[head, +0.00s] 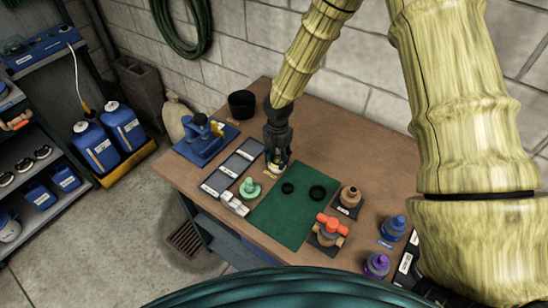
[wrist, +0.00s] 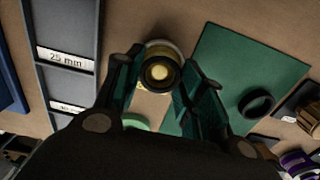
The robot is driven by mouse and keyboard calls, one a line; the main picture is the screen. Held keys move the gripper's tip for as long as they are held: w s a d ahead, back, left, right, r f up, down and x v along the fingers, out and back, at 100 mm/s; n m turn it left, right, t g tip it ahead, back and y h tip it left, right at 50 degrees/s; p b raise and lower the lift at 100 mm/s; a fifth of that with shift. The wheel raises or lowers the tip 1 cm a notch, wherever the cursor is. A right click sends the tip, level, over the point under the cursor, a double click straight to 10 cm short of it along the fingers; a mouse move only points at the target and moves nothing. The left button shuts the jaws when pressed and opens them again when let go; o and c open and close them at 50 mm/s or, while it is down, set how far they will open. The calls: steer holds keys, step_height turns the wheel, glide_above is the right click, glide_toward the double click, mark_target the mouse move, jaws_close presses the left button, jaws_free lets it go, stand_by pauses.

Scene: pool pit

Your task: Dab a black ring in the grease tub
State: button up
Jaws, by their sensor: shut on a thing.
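My gripper (head: 277,158) points down at the back left corner of the green mat (head: 278,228). In the wrist view my gripper (wrist: 161,66) has its fingers on both sides of a small black ring (wrist: 160,86). The grease tub (wrist: 151,48), round with a pale rim and yellow grease, is right under the ring; it shows in part below the fingers in the head view (head: 275,172). I cannot tell whether the ring touches the grease. Two other black rings lie on the mat, a smaller one (head: 288,188) and a larger one (head: 318,192).
Grey labelled trays (head: 232,168) and a blue tool (head: 203,140) stand left of the gripper. A mint-green part (head: 250,189) is near the mat's left edge. A brown fitting (head: 350,197), an orange-handled valve (head: 329,230) and blue (head: 393,228) and purple (head: 376,265) parts stand right.

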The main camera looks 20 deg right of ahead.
steer(key=shift+s, duration=0.1)
steer(key=shift+r+p, duration=2.95)
steer(key=shift+r, duration=0.55)
steer(key=shift+a, duration=0.1)
